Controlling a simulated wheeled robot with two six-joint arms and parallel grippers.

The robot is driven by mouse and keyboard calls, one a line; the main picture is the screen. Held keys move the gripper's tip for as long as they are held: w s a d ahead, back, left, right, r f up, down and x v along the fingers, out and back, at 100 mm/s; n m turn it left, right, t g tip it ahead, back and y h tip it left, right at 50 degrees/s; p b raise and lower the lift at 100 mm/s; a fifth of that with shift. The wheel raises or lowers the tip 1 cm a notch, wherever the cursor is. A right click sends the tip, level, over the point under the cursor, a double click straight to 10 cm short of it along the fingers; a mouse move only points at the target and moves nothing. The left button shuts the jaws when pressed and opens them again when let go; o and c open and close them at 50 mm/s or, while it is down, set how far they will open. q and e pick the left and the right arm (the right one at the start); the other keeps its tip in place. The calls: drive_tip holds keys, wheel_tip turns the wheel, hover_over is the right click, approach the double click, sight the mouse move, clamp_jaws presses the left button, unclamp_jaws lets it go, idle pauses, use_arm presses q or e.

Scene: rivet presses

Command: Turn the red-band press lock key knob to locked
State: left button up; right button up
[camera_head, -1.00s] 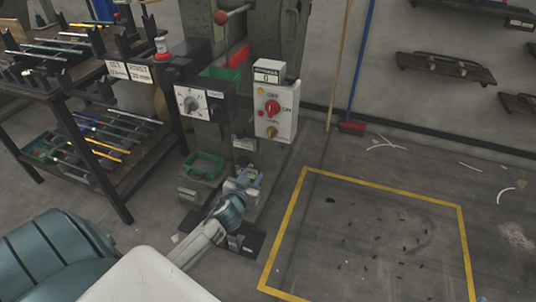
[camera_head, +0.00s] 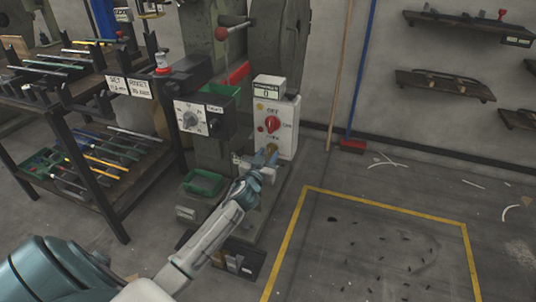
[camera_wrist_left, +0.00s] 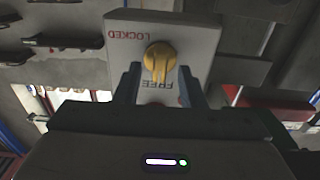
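The brass-yellow key knob (camera_wrist_left: 160,62) sits on a white panel (camera_wrist_left: 199,32) in the left wrist view. Its bar points down in that picture toward the upside-down word FREE; LOCKED reads at the upper left. In the head view the knob (camera_head: 271,149) is low on the white control box (camera_head: 287,128), below a red switch (camera_head: 271,124). My left gripper (camera_head: 263,160) is just in front of it. Its blue fingers are open, one on each side of the knob's lower part, with gaps visible. My right gripper is out of view.
A grey dial box (camera_head: 197,117) and green bin (camera_head: 203,183) are left of the control box. A rack (camera_head: 110,190) with coloured rods stands further left. A broom (camera_head: 352,145) leans on the wall at right. Yellow-lined floor (camera_head: 375,202) is open.

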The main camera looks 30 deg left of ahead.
use_arm(q)
drive_tip(key=shift+w+a, duration=0.1)
drive_tip(key=shift+w, duration=0.3)
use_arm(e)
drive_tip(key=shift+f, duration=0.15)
use_arm(q)
clamp_jaws()
